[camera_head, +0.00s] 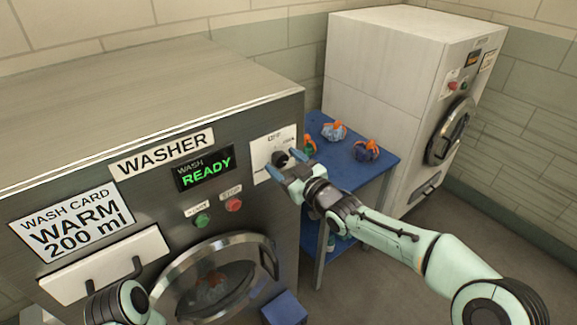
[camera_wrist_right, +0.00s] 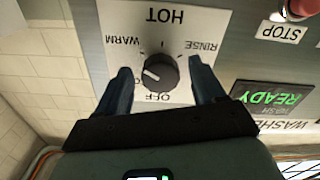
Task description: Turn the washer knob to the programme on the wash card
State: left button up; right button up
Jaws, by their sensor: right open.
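The grey washer (camera_head: 130,105) carries a wash card (camera_head: 75,220) reading WARM 200 ml. Its black knob (camera_head: 281,158) sits on a white dial plate (camera_head: 262,142) right of the READY display. In the right wrist view, upside down, the knob (camera_wrist_right: 160,72) shows a white mark pointing left and slightly down, between WARM and OFF; HOT and RINSE also show. A label there is partly hidden by a finger. My right gripper (camera_wrist_right: 160,68) is open, one blue finger on each side of the knob, with gaps visible. My left gripper is out of view; only part of that arm shows.
Green START (camera_head: 202,220) and red STOP (camera_head: 234,205) buttons sit below the display. A drawer with a handle (camera_head: 105,265) and a round door (camera_head: 215,280) are lower. A blue table (camera_head: 350,170) with small bundles and a white machine (camera_head: 385,80) stand to the right.

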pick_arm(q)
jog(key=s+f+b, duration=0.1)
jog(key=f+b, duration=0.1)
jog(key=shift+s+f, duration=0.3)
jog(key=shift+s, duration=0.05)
pick_arm(e)
jog(key=v, duration=1.3)
jog(key=shift+s+d, duration=0.1)
jog(key=shift+d, duration=0.05)
